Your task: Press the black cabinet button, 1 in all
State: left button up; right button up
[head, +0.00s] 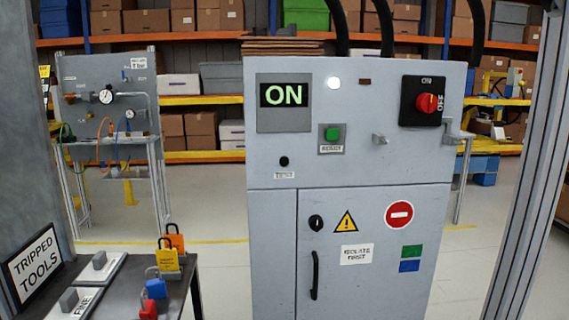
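The grey cabinet (350,225) stands upright in the middle of the head view. A small round black button (284,161) sits on the left of its upper panel, above a small label that is hard to read. A display above it shows a green "ON" (284,95). A red rotary switch (427,102) on a black plate is at upper right. Neither of my grippers is in view.
A dark table (180,285) at lower left holds padlocks, grey-handled blocks and a "TRIPPED TOOLS" sign (32,265). A gauge stand (108,100) is behind it at left. A grey post (525,170) rises at right. Shelves with boxes line the back.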

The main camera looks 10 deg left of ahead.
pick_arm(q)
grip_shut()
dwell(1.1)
